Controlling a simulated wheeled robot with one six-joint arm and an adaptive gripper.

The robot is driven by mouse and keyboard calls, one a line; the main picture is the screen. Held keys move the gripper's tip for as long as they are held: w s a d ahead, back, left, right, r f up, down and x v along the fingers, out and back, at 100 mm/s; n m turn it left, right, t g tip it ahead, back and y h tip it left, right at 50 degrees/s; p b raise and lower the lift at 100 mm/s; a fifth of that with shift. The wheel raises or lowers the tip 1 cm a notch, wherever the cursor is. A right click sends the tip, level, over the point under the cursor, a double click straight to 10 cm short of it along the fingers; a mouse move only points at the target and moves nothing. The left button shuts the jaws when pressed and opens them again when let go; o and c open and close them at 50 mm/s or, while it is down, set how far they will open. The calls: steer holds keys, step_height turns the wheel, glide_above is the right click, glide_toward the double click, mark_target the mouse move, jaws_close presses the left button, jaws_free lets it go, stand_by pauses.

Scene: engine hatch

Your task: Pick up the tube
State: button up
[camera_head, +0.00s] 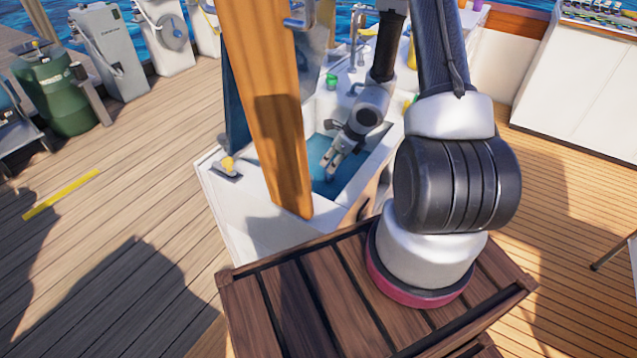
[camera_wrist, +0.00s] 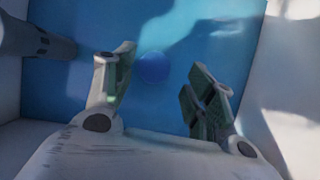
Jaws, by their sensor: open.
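My gripper (camera_head: 334,164) points down into the blue-floored basin (camera_head: 322,186) and is open. In the wrist view its two fingers (camera_wrist: 160,64) stand apart with nothing clamped between them. A round, dark blue shape (camera_wrist: 153,68) shows between and beyond the fingertips. It may be the end of a tube seen head-on, but I cannot tell. A grey cylinder (camera_wrist: 38,40) juts in from the upper left, apart from the fingers. I cannot tell whether it is a tube or a fixed pipe. No tube is clear in the head view.
Pale basin walls (camera_wrist: 290,75) stand close around my gripper. A green container (camera_head: 52,92) and a grey cabinet (camera_head: 108,55) stand at the left. The wooden deck (camera_head: 150,190) has open room.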

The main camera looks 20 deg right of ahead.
mark_target(326, 177)
steer(key=f, duration=0.2)
steer(key=f+m, duration=0.1)
steer(key=shift+s, duration=0.25)
steer(key=x, duration=0.7)
steer(key=shift+a+f, duration=0.2)
steer(key=shift+a, duration=0.05)
jaws_close()
